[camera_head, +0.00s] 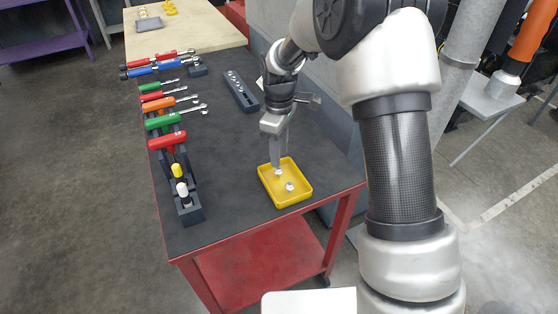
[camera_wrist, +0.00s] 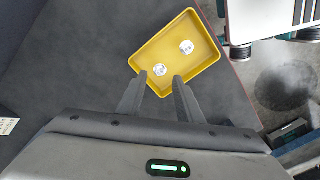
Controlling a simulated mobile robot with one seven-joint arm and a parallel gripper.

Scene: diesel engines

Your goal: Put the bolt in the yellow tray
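The yellow tray (camera_head: 300,196) sits on the dark top of the red cart, near its front right edge. Two small silvery pieces, which look like bolts, are in it: one bolt (camera_head: 290,187) near the middle and one bolt (camera_head: 278,172) toward the back. In the wrist view the tray (camera_wrist: 206,66) holds one bolt (camera_wrist: 186,47) and another bolt (camera_wrist: 160,69) near the gripper. My gripper (camera_head: 279,166) is above the back of the tray, pointing down. In the wrist view its fingertips (camera_wrist: 160,77) are apart with nothing visibly held between them.
A tool rack with coloured-handled screwdrivers (camera_head: 166,142) stands along the cart's left side. Several ratchets and wrenches (camera_head: 158,66) lie behind it. A dark socket holder (camera_head: 240,91) lies behind the tray. The mat (camera_head: 225,160) between rack and tray is clear.

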